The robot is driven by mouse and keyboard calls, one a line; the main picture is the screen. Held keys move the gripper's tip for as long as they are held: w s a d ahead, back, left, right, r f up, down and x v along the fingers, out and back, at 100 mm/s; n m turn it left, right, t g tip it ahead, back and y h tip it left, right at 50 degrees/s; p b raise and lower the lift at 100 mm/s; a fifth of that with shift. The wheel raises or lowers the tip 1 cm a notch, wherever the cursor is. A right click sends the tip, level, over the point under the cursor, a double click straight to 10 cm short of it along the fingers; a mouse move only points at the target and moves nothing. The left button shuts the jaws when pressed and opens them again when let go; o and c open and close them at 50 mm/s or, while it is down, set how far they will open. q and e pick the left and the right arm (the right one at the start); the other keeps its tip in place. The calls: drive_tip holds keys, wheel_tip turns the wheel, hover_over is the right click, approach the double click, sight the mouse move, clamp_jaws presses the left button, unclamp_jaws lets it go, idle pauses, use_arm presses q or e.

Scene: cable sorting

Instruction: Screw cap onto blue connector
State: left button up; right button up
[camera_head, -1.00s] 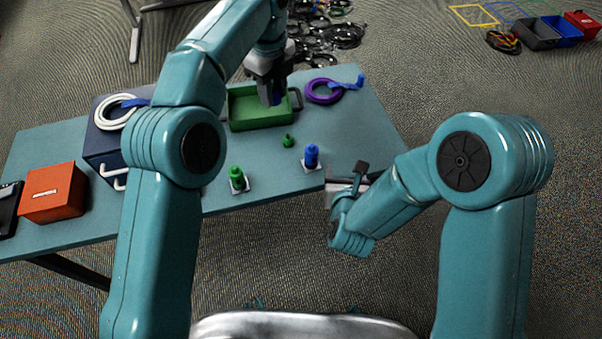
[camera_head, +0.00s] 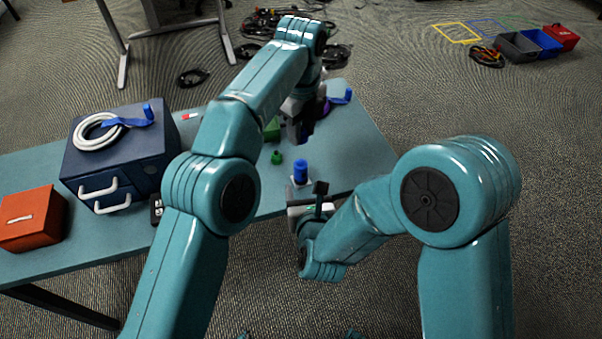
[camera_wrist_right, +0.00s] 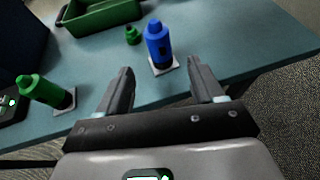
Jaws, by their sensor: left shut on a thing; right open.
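The blue connector (camera_head: 300,172) stands upright on a small white plate near the table's front edge. It also shows in the right wrist view (camera_wrist_right: 158,45), with a dark lower part. My left gripper (camera_head: 298,138) is over the table behind the connector, apart from it. It is shut on the blue cap, which is mostly hidden now. My right gripper (camera_head: 303,207) is open and empty in front of the connector. In the right wrist view its fingers (camera_wrist_right: 162,76) point toward the connector, which stands beyond and between the tips.
A green connector (camera_wrist_right: 45,92) stands left of the blue one, hidden by my arm in the head view. A small green cap (camera_head: 277,158) and a green tray (camera_wrist_right: 100,16) lie behind. A dark blue box (camera_head: 125,160) and orange box (camera_head: 32,218) stand left.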

drive_tip(key=x, duration=1.1)
clamp_jaws()
use_arm(q)
hover_over(301, 160)
drive_tip(key=shift+f, duration=2.5)
drive_tip(key=shift+f, duration=0.85)
drive_tip(key=shift+f, duration=0.6)
